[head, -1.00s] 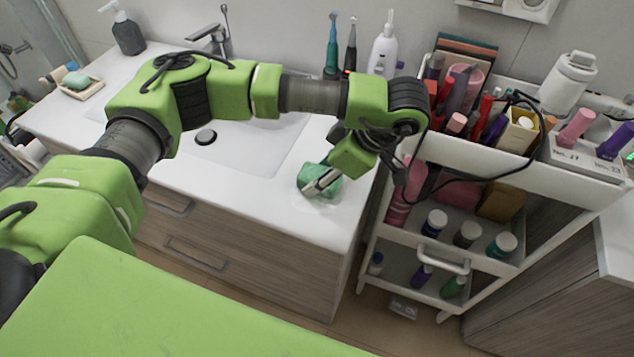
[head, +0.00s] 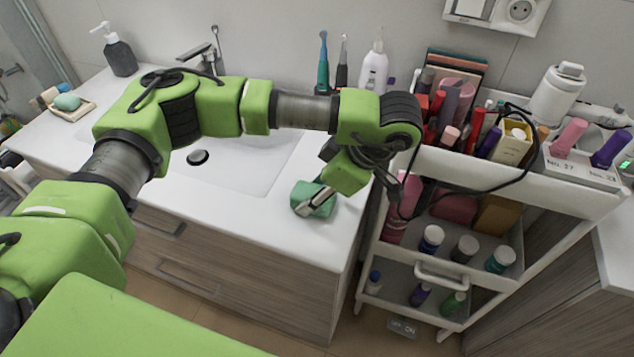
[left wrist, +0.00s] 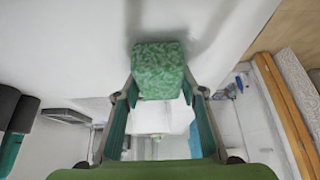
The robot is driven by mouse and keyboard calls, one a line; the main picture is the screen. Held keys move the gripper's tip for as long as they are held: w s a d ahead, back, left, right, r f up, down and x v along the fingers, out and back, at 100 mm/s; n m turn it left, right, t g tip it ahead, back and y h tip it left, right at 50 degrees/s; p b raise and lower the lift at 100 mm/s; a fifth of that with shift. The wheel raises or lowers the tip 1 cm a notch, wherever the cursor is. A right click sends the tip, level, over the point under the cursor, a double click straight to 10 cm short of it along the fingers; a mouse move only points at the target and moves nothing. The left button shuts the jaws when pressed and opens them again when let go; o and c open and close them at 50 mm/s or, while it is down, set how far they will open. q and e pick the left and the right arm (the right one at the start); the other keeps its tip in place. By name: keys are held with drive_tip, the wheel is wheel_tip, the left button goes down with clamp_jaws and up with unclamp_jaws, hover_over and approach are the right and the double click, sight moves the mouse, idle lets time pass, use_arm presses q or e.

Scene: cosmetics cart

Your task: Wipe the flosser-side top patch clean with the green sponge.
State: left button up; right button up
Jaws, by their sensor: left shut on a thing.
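The green sponge (head: 313,199) is held low at the front right part of the white countertop (head: 300,238). My left gripper (head: 316,203) is shut on it. In the left wrist view the speckled green sponge (left wrist: 158,70) sits between the two fingers against the white surface. I cannot tell whether it touches the counter. I make out no distinct patch on the counter; the sponge and gripper hide the surface under them. A white bottle-shaped device (head: 375,68), likely the flosser, stands at the back right of the counter. My right gripper is not in view.
The sink (head: 235,165) lies left of the sponge. Electric toothbrushes (head: 323,70) stand behind. A white cart (head: 440,160) full of cosmetics stands close on the right. A soap dish (head: 72,110) and a dark dispenser (head: 119,55) are at the far left.

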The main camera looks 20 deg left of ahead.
sight(295, 221)
use_arm(q)
drive_tip(key=shift+s+a+f+p, duration=0.1)
drive_tip(key=shift+s+p, duration=0.3)
drive_tip(key=shift+s, duration=2.1)
wheel_tip(295, 221, up, 7)
drive_tip(key=p, duration=0.4)
